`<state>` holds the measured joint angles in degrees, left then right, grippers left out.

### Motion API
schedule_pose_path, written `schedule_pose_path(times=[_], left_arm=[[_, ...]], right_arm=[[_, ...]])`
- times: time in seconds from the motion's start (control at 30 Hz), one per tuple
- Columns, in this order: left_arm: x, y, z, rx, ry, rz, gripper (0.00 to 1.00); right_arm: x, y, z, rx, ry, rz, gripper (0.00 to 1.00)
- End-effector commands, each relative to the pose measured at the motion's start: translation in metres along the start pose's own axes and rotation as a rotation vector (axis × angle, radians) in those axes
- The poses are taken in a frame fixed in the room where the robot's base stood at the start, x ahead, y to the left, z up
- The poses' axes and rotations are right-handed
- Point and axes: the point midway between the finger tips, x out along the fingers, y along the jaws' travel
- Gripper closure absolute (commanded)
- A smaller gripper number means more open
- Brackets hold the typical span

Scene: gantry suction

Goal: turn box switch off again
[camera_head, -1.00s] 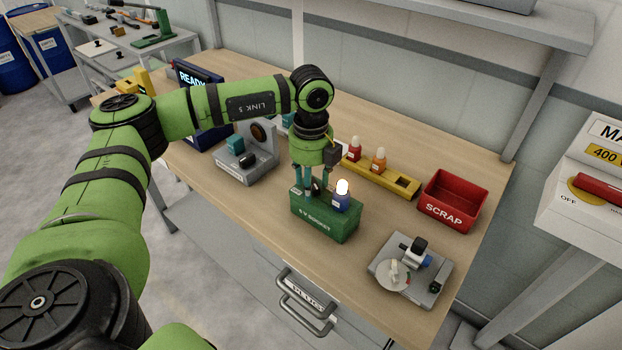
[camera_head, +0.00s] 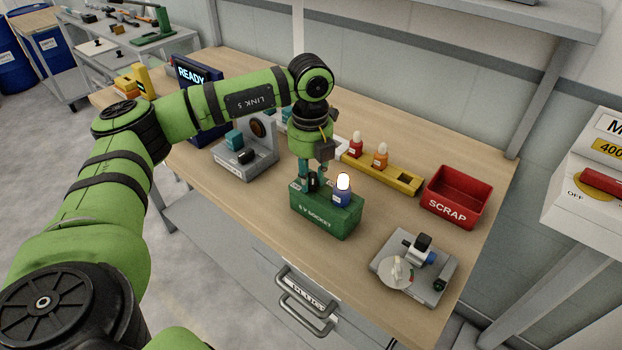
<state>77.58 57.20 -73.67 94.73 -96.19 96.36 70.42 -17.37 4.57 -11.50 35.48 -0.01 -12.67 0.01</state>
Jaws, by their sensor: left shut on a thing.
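The green socket box (camera_head: 326,218) stands on the workbench. A bulb with a blue base (camera_head: 342,192) sits upright in its top, and the bulb glows white. A small black switch (camera_head: 313,184) is on the left part of the box top, mostly hidden by the fingers. My left gripper (camera_head: 314,182) comes straight down over that part and is shut on the switch. My right gripper is not in view.
A yellow rack (camera_head: 397,180) with red and orange bulbs stands behind the box. A red scrap bin (camera_head: 456,196) is to the right, a grey dial device (camera_head: 413,267) in front right. A grey station (camera_head: 243,158) and READY screen (camera_head: 194,76) are on the left.

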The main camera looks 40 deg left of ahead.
Motion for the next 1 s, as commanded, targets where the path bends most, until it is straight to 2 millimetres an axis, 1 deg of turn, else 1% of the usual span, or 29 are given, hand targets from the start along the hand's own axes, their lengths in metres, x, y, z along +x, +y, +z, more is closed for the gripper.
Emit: schedule_pose_path(times=[0.03,0.2,0.6,0.8,1.0], left_arm=[[0.003,0.000,0.000,0.043,0.000,-0.002,1.00],[0.003,0.001,0.002,0.204,-0.002,-0.002,1.00],[0.001,0.002,0.004,0.527,-0.002,-0.001,1.00],[0.001,0.002,0.005,0.627,-0.001,-0.001,1.00],[0.000,0.002,0.005,0.679,-0.002,-0.001,1.00]], right_arm=[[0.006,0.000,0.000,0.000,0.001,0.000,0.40],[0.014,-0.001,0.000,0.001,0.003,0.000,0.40],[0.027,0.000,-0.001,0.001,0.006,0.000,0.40],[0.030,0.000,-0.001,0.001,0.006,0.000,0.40],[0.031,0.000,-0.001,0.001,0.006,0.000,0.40]])
